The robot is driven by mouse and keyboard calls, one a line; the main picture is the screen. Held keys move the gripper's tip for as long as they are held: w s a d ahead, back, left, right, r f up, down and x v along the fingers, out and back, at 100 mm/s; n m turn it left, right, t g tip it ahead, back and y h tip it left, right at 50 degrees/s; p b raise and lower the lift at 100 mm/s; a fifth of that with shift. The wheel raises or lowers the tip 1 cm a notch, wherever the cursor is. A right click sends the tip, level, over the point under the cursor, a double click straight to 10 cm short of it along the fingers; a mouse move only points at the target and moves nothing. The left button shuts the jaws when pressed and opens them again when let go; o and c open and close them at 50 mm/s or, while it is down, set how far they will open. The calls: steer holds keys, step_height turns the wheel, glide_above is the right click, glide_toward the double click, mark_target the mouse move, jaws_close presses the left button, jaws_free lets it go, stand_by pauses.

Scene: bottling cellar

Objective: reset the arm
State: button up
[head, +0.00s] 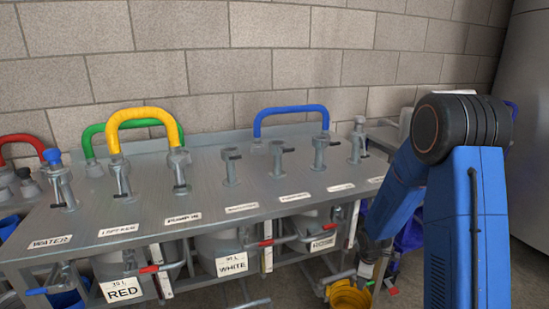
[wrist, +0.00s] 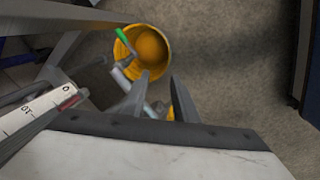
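My gripper (wrist: 159,82) points down in the wrist view, with its two dark fingers apart and floor showing between them. Nothing is held between the fingertips. A yellow bucket (wrist: 156,48) stands on the floor beyond the fingertips; it also shows in the head view (head: 347,296), low beside my arm. A grey tap with a green handle (wrist: 122,38) overlaps the bucket's left side in the wrist view. In the head view my blue arm bends down at the right, and my fingers cannot be made out there.
A metal bench (head: 215,192) with several valves and coloured hoses, including a blue hose (head: 290,110), fills the left and middle. Labelled vessels such as WHITE (head: 232,264) hang below. A white scale (wrist: 28,113) is close at the wrist's left. Bare floor (wrist: 235,75) lies to its right.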

steer(key=s+a+r+m, duration=0.15)
steer(key=s+r, duration=0.25)
steer(key=r, duration=0.4)
steer(key=s+r+m+t, duration=0.1)
steer(key=s+r+m, duration=0.25)
steer(key=r, duration=0.45)
steer(key=s+r+m, duration=0.1)
steer(key=s+r, duration=0.4)
steer(key=r, duration=0.3)
steer(key=s+a+r+m+t, duration=0.1)
steer(key=s+r+m, duration=0.2)
steer(key=s, duration=0.7)
steer(key=s+a+r+m, duration=0.2)
steer(key=s+r, duration=0.5)
steer(key=s, duration=0.4)
steer(key=shift+s+m+t+y, duration=0.25)
steer(key=shift+m+t+y, duration=0.15)
steer(key=shift+m, duration=0.5)
steer(key=shift+r, duration=0.1)
